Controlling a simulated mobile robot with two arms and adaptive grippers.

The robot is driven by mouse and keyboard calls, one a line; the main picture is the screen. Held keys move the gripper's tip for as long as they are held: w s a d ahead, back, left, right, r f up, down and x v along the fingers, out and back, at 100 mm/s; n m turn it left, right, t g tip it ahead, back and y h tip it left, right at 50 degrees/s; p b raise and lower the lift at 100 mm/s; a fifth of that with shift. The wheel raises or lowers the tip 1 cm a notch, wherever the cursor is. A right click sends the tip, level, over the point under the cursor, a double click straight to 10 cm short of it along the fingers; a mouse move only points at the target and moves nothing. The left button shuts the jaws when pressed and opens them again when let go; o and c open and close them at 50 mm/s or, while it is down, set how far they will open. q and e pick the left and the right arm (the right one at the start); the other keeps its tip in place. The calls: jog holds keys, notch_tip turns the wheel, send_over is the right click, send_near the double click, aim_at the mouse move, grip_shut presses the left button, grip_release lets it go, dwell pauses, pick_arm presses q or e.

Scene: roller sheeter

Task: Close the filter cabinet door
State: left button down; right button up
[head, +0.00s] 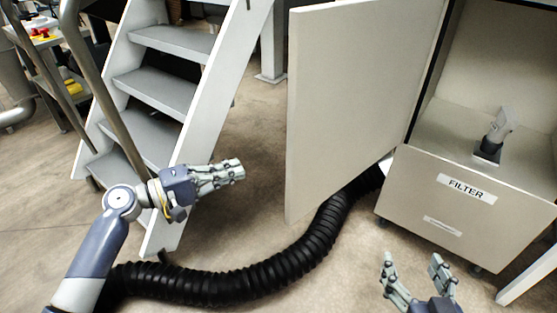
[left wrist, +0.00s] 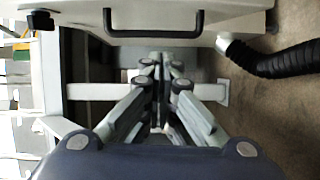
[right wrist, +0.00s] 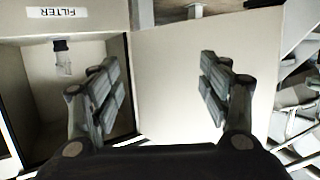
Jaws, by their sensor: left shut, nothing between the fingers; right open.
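The filter cabinet door (head: 360,100) is a large pale panel, swung wide open, in the middle of the head view. It is hinged at the left side of the cabinet (head: 455,225), whose front has a FILTER label (head: 466,188). My left gripper (head: 240,168) is shut and empty, left of the door and apart from it. In the left wrist view, a pale panel with a black handle (left wrist: 153,35) lies beyond the fingers. My right gripper (head: 413,262) is open and empty, low in front of the cabinet. The right wrist view shows the door (right wrist: 165,80) beyond its fingers.
A black ribbed hose (head: 265,277) runs across the floor and passes behind the door. Grey steps with a white side (head: 165,85) stand at the left. A grey object with a dark base (head: 493,140) stands inside the cabinet. Floor between steps and door is clear.

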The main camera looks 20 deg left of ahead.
pick_arm(q)
jog(key=w+d+r, duration=0.1)
jog(key=w+d, duration=0.4)
jog(key=d, duration=0.5)
jog(key=shift+r+h, duration=0.15)
jog(key=shift+h, duration=0.15)
pick_arm(e)
jog(key=shift+w+a+r+t, duration=0.1)
jog(key=shift+w+r+t, duration=0.15)
jog(key=shift+r, duration=0.25)
jog(key=shift+w+a+r+t, duration=0.1)
jog(key=shift+r+t, duration=0.15)
jog(key=shift+r, duration=0.2)
pick_arm(q)
jog(key=shift+s, duration=0.1)
